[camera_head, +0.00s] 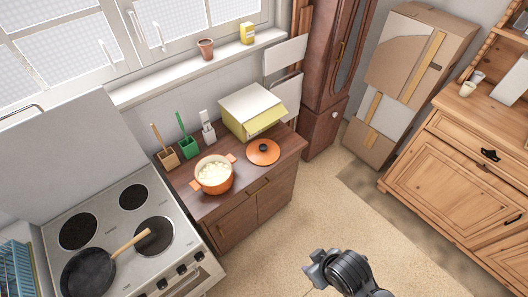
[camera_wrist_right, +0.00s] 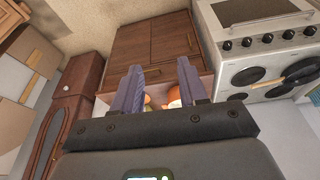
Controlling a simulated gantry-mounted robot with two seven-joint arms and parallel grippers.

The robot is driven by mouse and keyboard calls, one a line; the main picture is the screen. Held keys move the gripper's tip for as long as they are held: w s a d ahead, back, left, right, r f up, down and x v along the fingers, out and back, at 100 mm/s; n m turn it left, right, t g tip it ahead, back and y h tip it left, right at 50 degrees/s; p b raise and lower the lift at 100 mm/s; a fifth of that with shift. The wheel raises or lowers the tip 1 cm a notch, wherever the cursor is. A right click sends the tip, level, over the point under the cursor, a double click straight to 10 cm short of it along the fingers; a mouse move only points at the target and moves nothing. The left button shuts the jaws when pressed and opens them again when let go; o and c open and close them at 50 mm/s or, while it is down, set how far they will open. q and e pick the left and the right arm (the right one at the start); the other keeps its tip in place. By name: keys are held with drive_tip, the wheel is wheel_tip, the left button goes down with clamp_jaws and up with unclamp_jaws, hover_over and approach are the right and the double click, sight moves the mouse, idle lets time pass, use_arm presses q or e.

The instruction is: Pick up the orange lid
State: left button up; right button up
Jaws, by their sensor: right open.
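The orange lid (camera_head: 256,157) with a dark knob lies flat on the dark wooden cabinet top (camera_head: 205,208), right of the orange pot (camera_head: 217,188). The pot is uncovered and holds pale food. My right gripper (camera_head: 317,268) is in front of the cabinet, well apart from the lid, with nothing in it. In the right wrist view its two fingers (camera_wrist_right: 160,80) are spread apart. Orange bits show between them, partly hidden by the gripper body; I cannot tell lid from pot there. My left gripper is not in view.
A yellow-and-white bread box (camera_head: 252,110) stands behind the lid. Utensil holders, including a green one (camera_head: 187,146), stand behind the pot. A stove (camera_head: 125,225) with a frying pan (camera_head: 88,272) is at left. The floor (camera_head: 330,200) before the cabinet is clear.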

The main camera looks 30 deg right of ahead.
drive_tip(key=o, duration=0.7)
drive_tip(key=shift+d, duration=0.15)
